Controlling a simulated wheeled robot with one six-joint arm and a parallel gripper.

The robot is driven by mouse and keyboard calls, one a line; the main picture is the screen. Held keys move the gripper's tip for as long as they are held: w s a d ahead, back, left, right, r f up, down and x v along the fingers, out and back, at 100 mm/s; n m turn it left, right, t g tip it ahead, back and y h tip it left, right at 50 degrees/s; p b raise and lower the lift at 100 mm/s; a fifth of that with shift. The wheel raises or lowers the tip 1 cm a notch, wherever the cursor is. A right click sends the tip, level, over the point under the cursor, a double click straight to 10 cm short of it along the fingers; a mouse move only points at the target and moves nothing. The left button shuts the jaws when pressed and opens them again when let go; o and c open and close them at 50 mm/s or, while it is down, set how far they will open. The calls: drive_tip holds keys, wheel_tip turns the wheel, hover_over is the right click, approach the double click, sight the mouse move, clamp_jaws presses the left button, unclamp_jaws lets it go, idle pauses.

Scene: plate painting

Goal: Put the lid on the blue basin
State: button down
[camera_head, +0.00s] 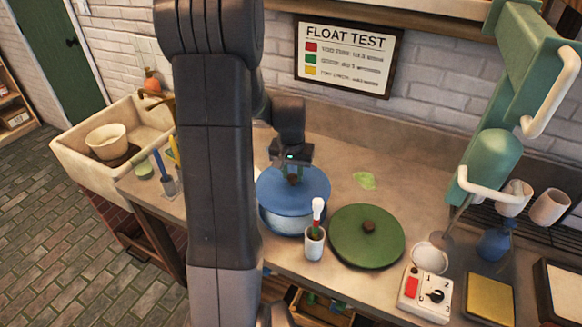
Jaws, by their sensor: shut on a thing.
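The blue basin (285,222) stands on the counter, just right of my arm. A blue lid (312,188) with a dark knob is over its top. It looks level and seems to rest on the rim, though I cannot tell if it is fully seated. My gripper (292,174) points down above the lid and is shut on its knob. A green lid (365,238) with a brown knob lies flat on the counter to the right of the basin.
A small white cup (314,245) with brushes stands close in front of the basin. A white switch box (426,294) and a green lever machine (492,160) are at the right. A sink (75,160) is at the left. Bare counter lies behind the basin.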

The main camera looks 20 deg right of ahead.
sight(292, 186)
drive_tip(key=shift+f+b, duration=2.85)
drive_tip(key=shift+f, duration=1.25)
drive_tip(key=shift+f, duration=0.1)
drive_tip(key=shift+c, duration=2.2)
unclamp_jaws()
drive_tip(key=shift+r+p, duration=2.2)
drive_tip(key=shift+r, duration=1.35)
drive_tip(key=shift+f, duration=0.1)
